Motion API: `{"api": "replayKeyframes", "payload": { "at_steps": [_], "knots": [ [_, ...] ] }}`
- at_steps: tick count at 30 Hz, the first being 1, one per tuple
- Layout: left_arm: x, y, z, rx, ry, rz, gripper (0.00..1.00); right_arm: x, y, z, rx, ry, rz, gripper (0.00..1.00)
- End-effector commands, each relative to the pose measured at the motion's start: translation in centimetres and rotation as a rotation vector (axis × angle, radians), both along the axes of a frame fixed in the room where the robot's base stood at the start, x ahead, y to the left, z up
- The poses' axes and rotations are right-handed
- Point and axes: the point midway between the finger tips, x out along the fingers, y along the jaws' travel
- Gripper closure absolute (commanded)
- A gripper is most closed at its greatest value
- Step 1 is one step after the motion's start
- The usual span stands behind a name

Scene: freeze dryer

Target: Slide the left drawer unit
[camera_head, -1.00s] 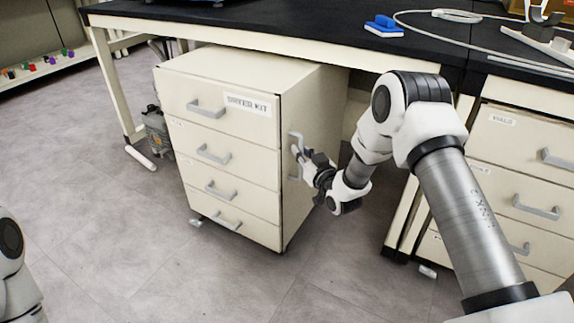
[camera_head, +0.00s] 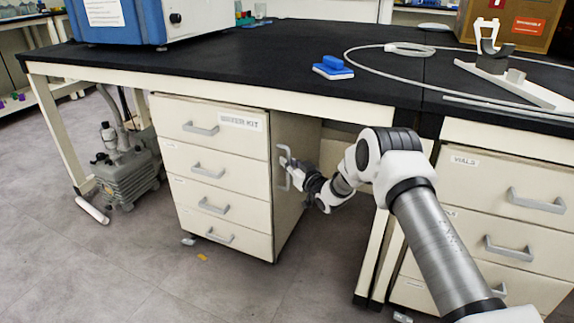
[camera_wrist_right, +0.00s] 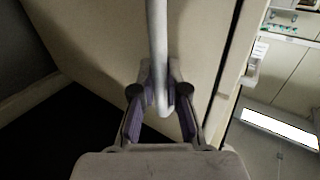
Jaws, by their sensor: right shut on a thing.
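The left drawer unit (camera_head: 222,190) is a cream cabinet with several drawers, grey handles and a "DRYER KIT" label. It stands on casters, partly under the black-topped bench. A grey vertical handle (camera_head: 284,168) is on its right side. My right gripper (camera_head: 291,166) is at this side handle. In the right wrist view the fingers (camera_wrist_right: 160,95) are closed around the handle bar (camera_wrist_right: 158,50), beside the cream side panel. My left gripper is not in view.
A grey pump (camera_head: 128,172) is on the floor at left. Another drawer unit (camera_head: 490,220) stands at right.

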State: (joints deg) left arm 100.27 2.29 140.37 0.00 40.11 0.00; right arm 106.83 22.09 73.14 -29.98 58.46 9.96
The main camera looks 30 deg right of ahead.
Motion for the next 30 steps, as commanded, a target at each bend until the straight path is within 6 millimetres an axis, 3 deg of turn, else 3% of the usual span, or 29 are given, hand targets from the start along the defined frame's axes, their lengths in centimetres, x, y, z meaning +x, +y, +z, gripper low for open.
{"api": "replayKeyframes", "payload": {
  "at_steps": [15, 16, 17, 30],
  "knots": [
    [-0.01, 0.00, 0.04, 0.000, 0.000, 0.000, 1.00, 0.19, -0.38, 0.16, 0.000, -0.003, -0.005, 1.00],
    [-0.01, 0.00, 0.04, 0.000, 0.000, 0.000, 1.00, 0.20, -0.40, 0.18, 0.000, -0.004, -0.005, 0.80],
    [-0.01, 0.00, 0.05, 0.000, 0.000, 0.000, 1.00, 0.21, -0.41, 0.20, 0.000, -0.004, -0.006, 0.76],
    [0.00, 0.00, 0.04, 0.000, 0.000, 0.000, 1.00, 0.08, -0.15, -0.08, 0.000, 0.001, 0.000, 0.76]
  ]
}}
